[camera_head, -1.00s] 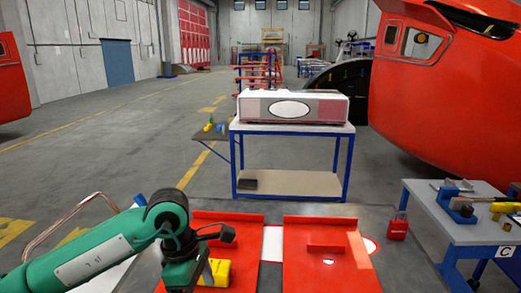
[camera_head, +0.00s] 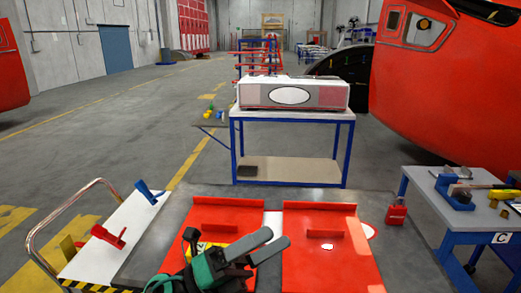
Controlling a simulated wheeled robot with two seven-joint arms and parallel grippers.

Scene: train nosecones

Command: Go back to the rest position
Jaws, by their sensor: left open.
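My left gripper (camera_head: 277,238) reaches in from the bottom of the view, over the gap between two red panels. Its two grey fingers point up and to the right, spread apart with nothing between them. The left red panel (camera_head: 235,212) lies partly under the gripper. A yellow item (camera_head: 206,249) on that panel is partly hidden by the green wrist. The right red panel (camera_head: 325,262) lies clear beside the fingers. My right gripper is not in view.
A cart with a white top (camera_head: 118,240) stands at the left, with blue and red tools on it. A blue-framed table (camera_head: 290,117) stands ahead, carrying a white-and-red box (camera_head: 293,94). A workbench (camera_head: 465,225) is at the right. Open floor lies at the left.

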